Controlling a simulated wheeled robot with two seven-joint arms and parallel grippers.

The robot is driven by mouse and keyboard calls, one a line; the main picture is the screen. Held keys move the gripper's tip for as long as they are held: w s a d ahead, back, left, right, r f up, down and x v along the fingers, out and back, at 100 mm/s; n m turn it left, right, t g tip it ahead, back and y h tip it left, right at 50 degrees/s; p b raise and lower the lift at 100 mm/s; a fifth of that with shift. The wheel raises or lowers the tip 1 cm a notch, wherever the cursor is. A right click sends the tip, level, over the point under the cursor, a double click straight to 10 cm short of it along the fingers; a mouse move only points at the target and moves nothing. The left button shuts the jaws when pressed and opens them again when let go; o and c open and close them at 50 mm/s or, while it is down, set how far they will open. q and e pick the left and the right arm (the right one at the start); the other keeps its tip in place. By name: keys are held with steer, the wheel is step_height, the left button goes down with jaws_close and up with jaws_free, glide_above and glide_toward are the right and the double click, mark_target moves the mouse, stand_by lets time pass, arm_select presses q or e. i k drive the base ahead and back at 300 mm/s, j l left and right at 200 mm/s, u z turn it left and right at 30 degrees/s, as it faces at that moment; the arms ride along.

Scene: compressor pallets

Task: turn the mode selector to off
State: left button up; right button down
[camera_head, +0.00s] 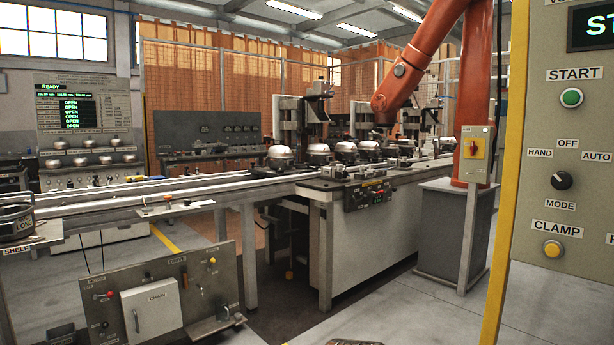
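The mode selector (562,181) is a round black knob on the grey-beige control panel (540,225) at the right. Labels around it read HAND (540,153) at its upper left, OFF (568,143) above and AUTO (597,156) at its upper right. MODE is printed below it. The knob is too small for me to tell surely which label its pointer faces. Neither of my grippers shows in this view, and nothing covers the selector.
A green START button (571,97) sits above the selector and a yellow CLAMP button (552,250) below. A yellow post (508,190) edges the panel. An orange robot arm (425,55) stands behind, over a conveyor line (180,188) with compressors. Grey floor shows between.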

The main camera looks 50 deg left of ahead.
mark_target(559, 180)
steer(key=i+j+u, duration=0.1)
steer(key=j+u, duration=0.15)
steer(key=u, duration=0.2)
steer(key=i+j+u, duration=0.15)
steer(key=u, duration=0.3)
steer(key=i+j+u, duration=0.2)
steer(key=i+j, duration=0.25)
steer(key=i+j+u, duration=0.15)
steer(key=i+j, duration=0.25)
steer(key=i, duration=0.2)
steer(key=i+j+u, duration=0.2)
steer(key=i, duration=0.35)
steer(key=i+j, duration=0.25)
steer(key=i, duration=0.2)
steer(key=i+j+u, duration=0.1)
steer(key=i+j, duration=0.15)
steer(key=i, duration=0.2)
steer(key=l+u, duration=0.2)
steer(key=u, duration=0.25)
steer(key=l+u, duration=0.2)
steer(key=u, duration=0.3)
steer(key=l+u, duration=0.15)
steer(key=u, duration=0.3)
